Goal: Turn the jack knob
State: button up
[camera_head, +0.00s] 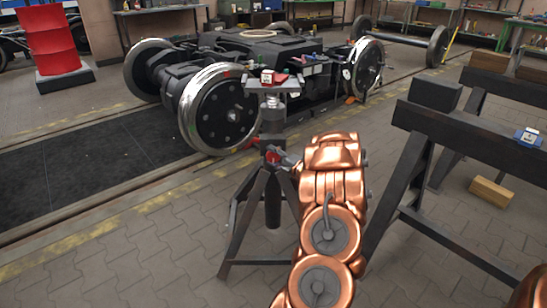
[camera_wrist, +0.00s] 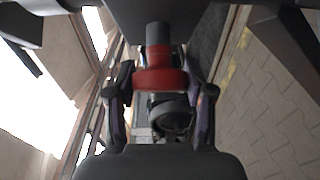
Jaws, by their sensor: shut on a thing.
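The jack (camera_head: 272,105) is a dark tripod stand with a small plate on top, standing in front of the bogie. Its red jack knob (camera_head: 272,156) is on the side of the column, just below the top of the legs. My gripper (camera_head: 281,160) is at the knob, coming from the right, partly hidden by my copper-coloured arm. In the wrist view the red knob (camera_wrist: 160,80) sits between the two fingers of my gripper (camera_wrist: 161,92), one on each side. The gripper is shut on it.
The bogie (camera_head: 265,60) with large steel wheels stands behind the jack. A black trestle (camera_head: 440,130) is on the right, with a wooden block (camera_head: 491,192) on the floor beyond it. A red drum (camera_head: 48,40) stands at the far left. Paved floor is clear left of the jack.

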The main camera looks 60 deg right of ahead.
jog(key=o, duration=1.2)
jog(key=shift+c, duration=0.2)
jog(key=s+a, duration=0.2)
jog(key=s, duration=0.9)
jog(key=shift+s+a+r, duration=0.15)
jog(key=shift+s, duration=0.25)
